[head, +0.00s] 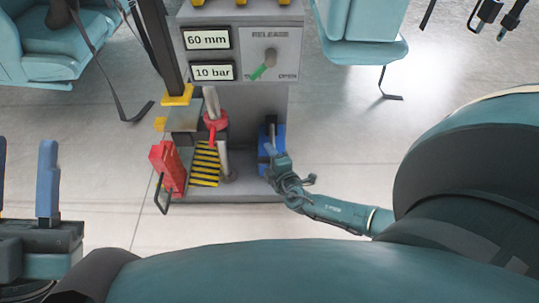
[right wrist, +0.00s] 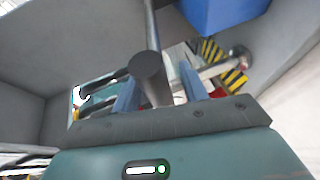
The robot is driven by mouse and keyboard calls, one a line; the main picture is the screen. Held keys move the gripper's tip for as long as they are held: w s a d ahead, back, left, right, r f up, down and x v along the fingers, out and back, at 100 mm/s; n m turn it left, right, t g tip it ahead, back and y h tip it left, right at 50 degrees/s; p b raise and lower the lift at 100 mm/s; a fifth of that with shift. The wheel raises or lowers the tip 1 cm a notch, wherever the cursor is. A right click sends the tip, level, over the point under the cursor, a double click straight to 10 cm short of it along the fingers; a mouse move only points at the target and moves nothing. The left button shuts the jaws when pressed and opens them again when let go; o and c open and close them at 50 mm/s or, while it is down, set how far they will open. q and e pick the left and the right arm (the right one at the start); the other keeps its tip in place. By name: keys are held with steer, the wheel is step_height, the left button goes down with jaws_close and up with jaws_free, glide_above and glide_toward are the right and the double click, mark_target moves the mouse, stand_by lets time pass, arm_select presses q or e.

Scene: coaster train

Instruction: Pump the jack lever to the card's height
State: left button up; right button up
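In the head view this gripper (head: 270,150) is low at the right side of the grey stand, in front of a blue block (head: 264,165); the hold itself is hidden there. An upper display (head: 207,39) reads 60 mm. I cannot make out a card with a height. My left gripper (head: 24,185) is at the left edge, open and empty, its far finger partly cut off.
A lower display (head: 213,72) reads 10 bar. A green lever (head: 263,66) sits on the stand's panel. Below are a red ring (head: 215,122), a yellow-black striped plate (head: 205,164) and a red block (head: 167,168) with a dark handle. Teal seats stand behind; the floor at left is free.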

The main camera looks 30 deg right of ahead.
jaws_close()
steer(key=shift+w+r, duration=0.1)
steer(key=shift+r, duration=0.05)
stand_by(0.4)
